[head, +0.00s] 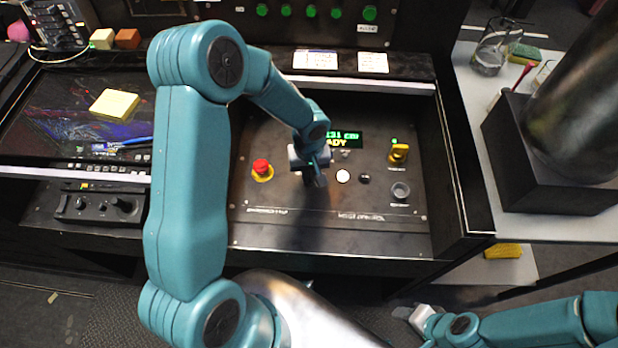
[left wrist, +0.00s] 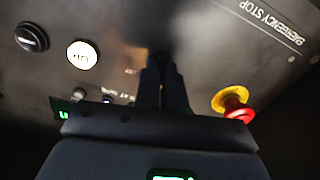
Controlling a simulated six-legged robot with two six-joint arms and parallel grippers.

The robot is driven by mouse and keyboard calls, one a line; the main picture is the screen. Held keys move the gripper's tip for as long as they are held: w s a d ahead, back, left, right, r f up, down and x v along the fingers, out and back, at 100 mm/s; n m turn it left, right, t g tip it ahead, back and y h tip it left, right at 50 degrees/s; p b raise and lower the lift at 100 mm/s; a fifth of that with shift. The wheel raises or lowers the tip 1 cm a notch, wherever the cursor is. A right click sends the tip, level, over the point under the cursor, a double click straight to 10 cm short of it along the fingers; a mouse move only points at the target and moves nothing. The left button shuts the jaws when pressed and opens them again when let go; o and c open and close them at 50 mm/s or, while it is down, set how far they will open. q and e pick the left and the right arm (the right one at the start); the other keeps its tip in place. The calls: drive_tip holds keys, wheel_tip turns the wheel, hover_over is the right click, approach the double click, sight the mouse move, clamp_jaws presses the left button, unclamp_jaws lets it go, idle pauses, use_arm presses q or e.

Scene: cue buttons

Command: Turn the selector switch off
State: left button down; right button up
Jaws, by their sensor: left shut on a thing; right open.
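My left gripper (head: 314,179) reaches down to the black control panel (head: 290,215), between the red emergency stop (head: 262,168) and a white button (head: 343,176). In the left wrist view its dark fingers (left wrist: 163,88) are close together at the panel, shut on a small dark thing that looks like the selector switch. The fingers hide most of it, so its angle cannot be told. A yellow knob (head: 399,152) sits under a green lamp at the panel's right. My right gripper (head: 412,314) is open, low at the right, away from the panel.
A black button (head: 364,179) and a grey round control (head: 401,190) are right of the white button. A lit green display (head: 345,137) stands behind. The panel has raised side walls. A white side table (head: 560,228) holds a large dark cylinder.

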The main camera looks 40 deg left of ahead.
use_arm(q)
drive_tip(key=n+b, duration=0.1)
drive_tip(key=b, duration=0.1)
drive_tip(key=n+b, duration=0.2)
drive_tip(key=b, duration=0.1)
drive_tip(key=n+b, duration=0.1)
drive_tip(key=b, duration=0.1)
drive_tip(key=shift+f+n, duration=0.25)
drive_tip(key=shift+n, duration=0.15)
drive_tip(key=shift+r+n+b, duration=0.25)
drive_tip(key=shift+n+b, duration=0.85)
drive_tip(key=shift+b, duration=0.15)
drive_tip(key=c, duration=1.2)
unclamp_jaws()
drive_tip(key=shift+r, duration=0.1)
wheel_tip(320, 180, up, 16)
drive_tip(key=p, duration=0.2)
drive_tip(key=shift+r+p, duration=0.1)
drive_tip(key=shift+p, duration=0.25)
drive_tip(key=shift+s, duration=0.1)
